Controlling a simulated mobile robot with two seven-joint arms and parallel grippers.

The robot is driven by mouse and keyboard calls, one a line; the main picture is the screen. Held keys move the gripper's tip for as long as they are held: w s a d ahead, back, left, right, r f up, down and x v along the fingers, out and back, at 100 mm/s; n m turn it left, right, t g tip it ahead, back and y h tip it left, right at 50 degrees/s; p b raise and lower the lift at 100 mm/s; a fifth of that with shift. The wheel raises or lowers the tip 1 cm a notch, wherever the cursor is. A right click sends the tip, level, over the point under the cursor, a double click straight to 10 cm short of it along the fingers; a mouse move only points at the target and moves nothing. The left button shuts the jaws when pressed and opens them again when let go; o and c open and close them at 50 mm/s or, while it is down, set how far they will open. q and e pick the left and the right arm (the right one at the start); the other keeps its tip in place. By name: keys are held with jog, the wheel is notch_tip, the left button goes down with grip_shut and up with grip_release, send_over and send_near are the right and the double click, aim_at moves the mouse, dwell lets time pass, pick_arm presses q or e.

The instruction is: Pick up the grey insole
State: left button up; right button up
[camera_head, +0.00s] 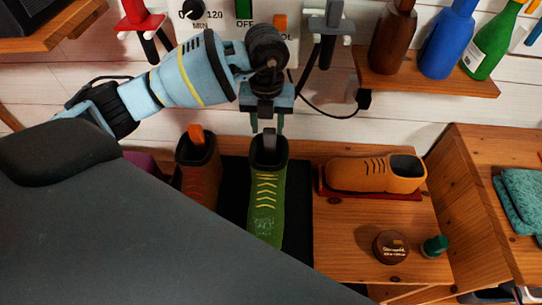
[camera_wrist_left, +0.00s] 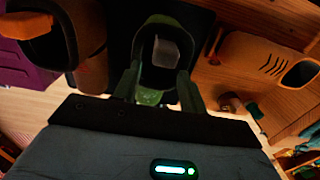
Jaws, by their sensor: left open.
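The grey insole (camera_head: 269,144) stands up out of the opening of the green boot (camera_head: 266,195). Only its top end shows; the rest is hidden inside the boot. My left gripper (camera_head: 267,124) points down just above the boot opening, with its fingers apart on either side of the insole's top. In the left wrist view the grey insole (camera_wrist_left: 164,52) shows beyond and between the two open fingers (camera_wrist_left: 160,90), inside the rim of the green boot (camera_wrist_left: 148,97). I cannot tell whether a finger touches the boot or insole. My right gripper is not in view.
A brown boot (camera_head: 198,172) with an orange insole (camera_head: 196,134) stands close left of the green boot. A round tin (camera_head: 390,247) and a green-capped jar (camera_head: 435,246) stand in front. Bottles fill the shelf (camera_head: 420,80) above.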

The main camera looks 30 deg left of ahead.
aim_at(270, 145)
pick_arm(q)
jog(key=shift+w+d+f, duration=0.1)
jog(key=shift+w+f, duration=0.05)
jog(key=shift+f, duration=1.75)
jog(key=shift+w+f, duration=0.15)
jog(key=shift+f, duration=1.75)
jog(key=shift+c, duration=0.3)
grip_shut()
